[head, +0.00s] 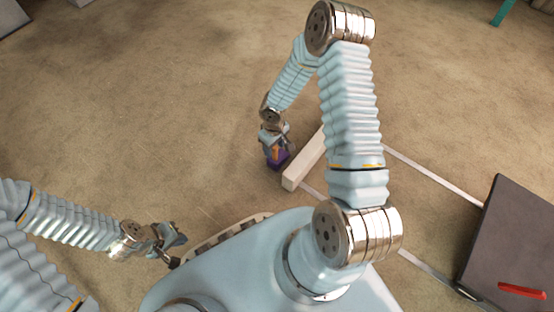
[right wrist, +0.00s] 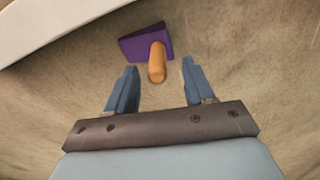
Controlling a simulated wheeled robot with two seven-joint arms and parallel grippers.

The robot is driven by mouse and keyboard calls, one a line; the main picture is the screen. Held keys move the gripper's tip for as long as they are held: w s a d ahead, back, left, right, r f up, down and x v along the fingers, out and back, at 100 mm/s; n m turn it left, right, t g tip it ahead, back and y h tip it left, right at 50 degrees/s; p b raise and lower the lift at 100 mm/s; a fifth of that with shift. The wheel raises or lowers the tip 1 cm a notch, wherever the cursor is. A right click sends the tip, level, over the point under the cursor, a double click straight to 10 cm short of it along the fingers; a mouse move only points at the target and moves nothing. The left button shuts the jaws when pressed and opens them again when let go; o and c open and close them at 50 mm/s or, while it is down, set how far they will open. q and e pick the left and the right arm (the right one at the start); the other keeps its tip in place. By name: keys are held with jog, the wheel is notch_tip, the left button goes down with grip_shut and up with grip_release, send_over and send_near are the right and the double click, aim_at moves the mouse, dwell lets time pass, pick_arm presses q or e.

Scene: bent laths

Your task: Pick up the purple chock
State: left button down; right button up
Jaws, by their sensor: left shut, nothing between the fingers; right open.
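The purple chock (right wrist: 133,45) lies on the carpet in the right wrist view. An orange peg-like handle (right wrist: 157,62) stands out from it towards the gripper. My right gripper (right wrist: 154,88) is open, and the handle's end is close to the gap between its fingertips, with nothing gripped. In the head view the chock (head: 281,163) shows partly, under my right gripper (head: 276,152), which covers the rest. My left gripper (head: 181,240) is shut and empty at the lower left, beside my base and far from the chock.
A pale wooden beam (head: 306,158) lies just right of the chock. Thin light strips (head: 433,174) cross the carpet further right. A dark panel (head: 508,245) with a red item (head: 522,290) is at the right edge. The carpet to the left is clear.

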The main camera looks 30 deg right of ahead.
aim_at(279, 156)
notch_tip(279, 156, down, 3)
jog(key=shift+d+f+b, duration=0.15)
jog(key=shift+f+b, duration=0.05)
jog(key=shift+b, duration=0.1)
grip_shut()
